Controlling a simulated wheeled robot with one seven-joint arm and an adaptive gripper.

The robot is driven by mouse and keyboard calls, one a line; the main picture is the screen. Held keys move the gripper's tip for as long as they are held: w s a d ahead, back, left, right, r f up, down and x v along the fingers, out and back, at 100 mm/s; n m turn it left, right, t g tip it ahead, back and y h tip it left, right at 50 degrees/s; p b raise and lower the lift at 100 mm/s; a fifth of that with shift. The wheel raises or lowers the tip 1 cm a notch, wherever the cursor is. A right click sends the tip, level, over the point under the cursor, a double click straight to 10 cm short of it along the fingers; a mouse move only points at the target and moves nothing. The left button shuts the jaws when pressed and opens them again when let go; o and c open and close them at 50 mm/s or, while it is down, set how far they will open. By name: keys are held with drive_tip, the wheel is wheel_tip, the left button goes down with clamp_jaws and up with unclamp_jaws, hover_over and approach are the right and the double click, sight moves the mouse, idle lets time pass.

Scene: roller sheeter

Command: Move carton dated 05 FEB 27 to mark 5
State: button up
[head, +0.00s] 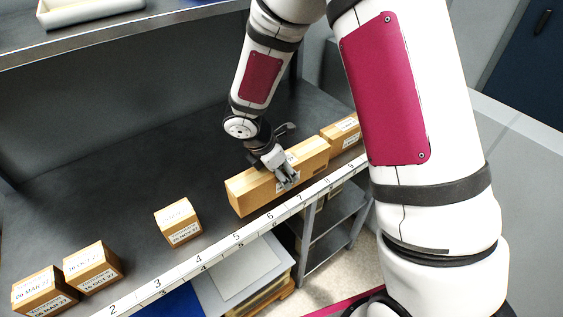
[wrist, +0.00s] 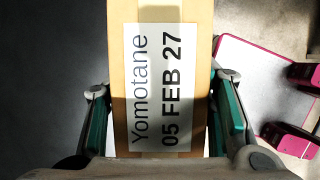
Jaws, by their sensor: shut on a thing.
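The carton dated 05 FEB 27 (head: 249,192) is a long tan box lying on the dark shelf along the front edge. The wrist view shows a green-padded finger (wrist: 98,125) at each side of the carton. Mark 5 (head: 236,237) is on the white strip (head: 190,264) in front of the carton's left end.
Two cartons (head: 93,267) (head: 42,292) stand at the far left. A shelf edge (head: 110,38) runs above.

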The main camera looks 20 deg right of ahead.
drive_tip(key=s+a+r+b, duration=0.1)
drive_tip(key=s+a, duration=0.2)
drive_tip(key=s, duration=0.4)
drive_tip(key=s+a+b, duration=0.1)
drive_tip(key=s+a, duration=0.2)
drive_tip(key=s, duration=0.3)
drive_tip(key=w, duration=0.4)
drive_tip(key=w+a, duration=0.1)
drive_tip(key=w, duration=0.4)
drive_tip(key=w+f+p, duration=0.1)
drive_tip(key=w, duration=0.4)
drive_tip(key=shift+w+a, duration=0.2)
drive_tip(key=shift+a, duration=0.2)
drive_tip(key=shift+w+f+p, duration=0.15)
drive_tip(key=shift+w+f, duration=0.05)
drive_tip(key=shift+f, duration=0.75)
drive_tip(key=shift+w+f+p, duration=0.15)
drive_tip(key=shift+w+f, duration=0.05)
drive_tip(key=shift+f, duration=0.7)
drive_tip(key=shift+f, duration=0.15)
drive_tip(key=o, duration=1.6)
